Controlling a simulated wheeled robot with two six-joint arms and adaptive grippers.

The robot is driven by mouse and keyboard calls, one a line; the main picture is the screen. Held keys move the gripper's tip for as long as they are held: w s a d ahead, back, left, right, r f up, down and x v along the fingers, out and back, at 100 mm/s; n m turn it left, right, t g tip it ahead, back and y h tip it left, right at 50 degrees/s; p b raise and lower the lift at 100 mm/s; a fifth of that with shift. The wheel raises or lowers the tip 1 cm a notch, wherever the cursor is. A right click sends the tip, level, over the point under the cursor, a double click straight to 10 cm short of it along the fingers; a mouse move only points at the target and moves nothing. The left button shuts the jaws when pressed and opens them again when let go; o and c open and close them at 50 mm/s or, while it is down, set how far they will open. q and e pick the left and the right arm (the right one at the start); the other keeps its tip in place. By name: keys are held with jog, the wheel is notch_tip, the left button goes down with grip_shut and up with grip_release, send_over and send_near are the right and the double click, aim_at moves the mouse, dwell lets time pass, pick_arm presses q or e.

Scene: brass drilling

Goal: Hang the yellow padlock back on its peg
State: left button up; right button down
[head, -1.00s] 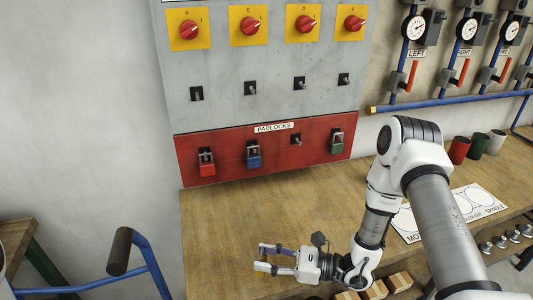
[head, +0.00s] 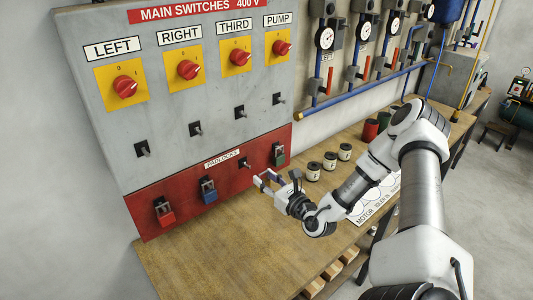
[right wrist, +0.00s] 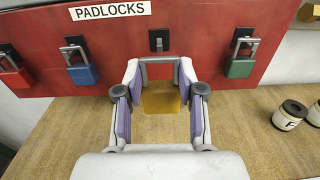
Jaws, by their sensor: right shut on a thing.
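The yellow padlock (right wrist: 161,98) is between the two fingers of my right gripper (right wrist: 160,80), which is shut on it. The bare peg (right wrist: 159,41) is straight ahead and above the padlock in the wrist view. It also shows in the head view (head: 244,163), left of and above the gripper. My left gripper is not in view.
A blue padlock (right wrist: 82,72) hangs left of the bare peg and a green padlock (right wrist: 240,66) right of it. A red padlock (head: 164,213) hangs farther left. The bench below the board is clear.

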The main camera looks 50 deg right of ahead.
aim_at(243, 164)
jog(key=shift+w+d+f+b, duration=0.1)
jog(key=shift+w+f+b, duration=0.05)
jog(key=shift+w+b, duration=0.35)
jog(key=shift+w+d+f+b, duration=0.1)
jog(key=shift+w+b, duration=0.3)
jog(key=shift+w, duration=0.2)
jog(key=shift+w+d+f+b, duration=0.15)
jog(key=shift+w+b, duration=0.8)
jog(key=shift+w, duration=0.25)
jog(key=shift+w+d+f+b, duration=0.1)
jog(key=shift+w+b, duration=0.85)
jog(key=shift+w, duration=0.25)
jog(key=shift+w+f+b, duration=0.4)
jog(key=shift+w+b, duration=0.4)
jog(key=shift+b, duration=0.1)
jog(key=c, duration=0.6)
grip_release()
jog(key=shift+r, duration=0.15)
notch_tip(243, 164, up, 9)
jog(key=shift+s+r, duration=0.1)
jog(key=shift+r, duration=0.3)
